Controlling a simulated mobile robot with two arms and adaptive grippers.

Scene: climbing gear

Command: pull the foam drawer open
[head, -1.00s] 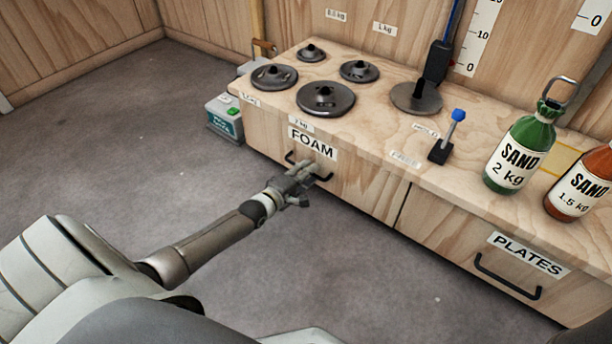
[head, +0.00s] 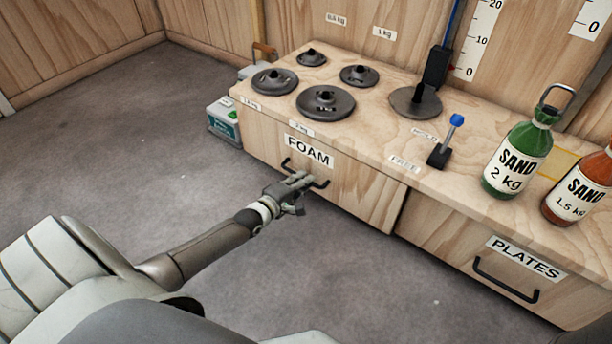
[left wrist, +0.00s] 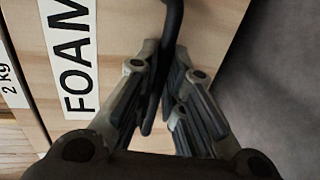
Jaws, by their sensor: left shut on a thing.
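The foam drawer (head: 357,190) is the left drawer of the wooden bench, with a FOAM label (head: 309,151) and a black bar handle (head: 319,184). Its front stands a little proud of the bench, with its right edge showing beside the plates drawer. My left gripper (head: 300,183) is shut on the handle. In the left wrist view the fingers (left wrist: 163,95) close on both sides of the black handle (left wrist: 171,35), with the FOAM label beside them. The fingers hide part of the handle. My right gripper is in neither view.
The plates drawer (head: 455,238) is at the right, shut. Round weights (head: 326,101), a blue-knobbed lever (head: 447,140), a green sand bottle (head: 517,155) and an orange sand bottle (head: 582,190) stand on the bench top. A green-and-white box (head: 224,120) sits at the bench's left end. The floor in front is clear.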

